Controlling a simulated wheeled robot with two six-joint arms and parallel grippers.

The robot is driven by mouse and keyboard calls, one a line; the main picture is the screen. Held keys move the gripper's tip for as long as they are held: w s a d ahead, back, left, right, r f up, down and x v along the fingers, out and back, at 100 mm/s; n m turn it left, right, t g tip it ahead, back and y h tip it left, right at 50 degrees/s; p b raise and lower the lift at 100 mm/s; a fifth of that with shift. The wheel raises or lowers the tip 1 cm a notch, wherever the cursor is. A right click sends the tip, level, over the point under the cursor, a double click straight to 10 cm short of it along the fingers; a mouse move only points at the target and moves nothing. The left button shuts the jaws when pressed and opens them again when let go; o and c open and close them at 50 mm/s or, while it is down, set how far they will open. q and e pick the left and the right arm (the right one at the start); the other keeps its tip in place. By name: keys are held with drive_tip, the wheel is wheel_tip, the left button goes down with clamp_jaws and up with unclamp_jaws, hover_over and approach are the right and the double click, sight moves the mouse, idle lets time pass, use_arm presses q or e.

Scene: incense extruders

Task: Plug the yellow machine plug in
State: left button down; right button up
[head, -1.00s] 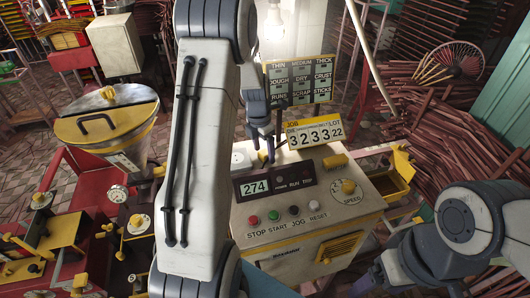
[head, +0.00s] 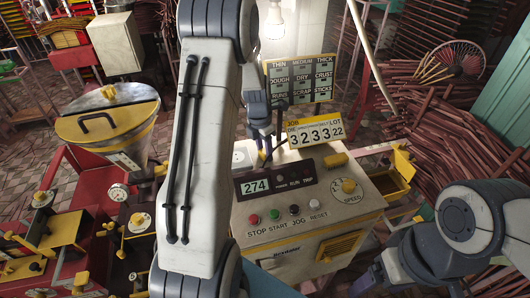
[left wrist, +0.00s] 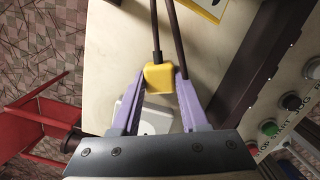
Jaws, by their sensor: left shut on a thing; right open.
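The yellow plug (left wrist: 159,76) is between the two purple fingertips of my left gripper (left wrist: 160,80) in the left wrist view, and the gripper is shut on it. A dark cord (left wrist: 155,25) runs up from the plug. A white socket plate (left wrist: 158,120) lies on the cream machine top below the fingers, partly covered by them. The plug appears apart from the plate. In the head view my left gripper (head: 264,140) hangs over the machine top, right of the socket plate (head: 241,156); the plug is not clear there. My right gripper (head: 372,279) is at lower right, open, mostly cut off.
The control panel with display (head: 255,186) and buttons (head: 275,215) is close in front of the left gripper. The job sign (head: 313,130) stands right of it, with the label board (head: 300,80) behind. A lidded hopper (head: 110,115) stands left.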

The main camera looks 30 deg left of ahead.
use_arm(q)
drive_tip(key=r, duration=0.1)
drive_tip(key=r+b, duration=0.2)
drive_tip(key=r, duration=0.1)
drive_tip(key=shift+d, duration=0.3)
drive_tip(key=s+d+r+b, duration=0.1)
drive_tip(key=d+r, duration=0.1)
drive_tip(key=d, duration=0.1)
drive_tip(key=s+d+r, duration=0.1)
drive_tip(key=d+r, duration=0.1)
drive_tip(key=d, duration=0.1)
drive_tip(key=s+d+r+b, duration=0.1)
drive_tip(key=d+r, duration=0.1)
drive_tip(key=d, duration=0.1)
drive_tip(key=shift+d+b, duration=0.2)
drive_tip(key=shift+b, duration=0.15)
drive_tip(key=shift+s+d+r, duration=0.3)
drive_tip(key=shift+d+r, duration=0.1)
drive_tip(key=shift+d, duration=0.15)
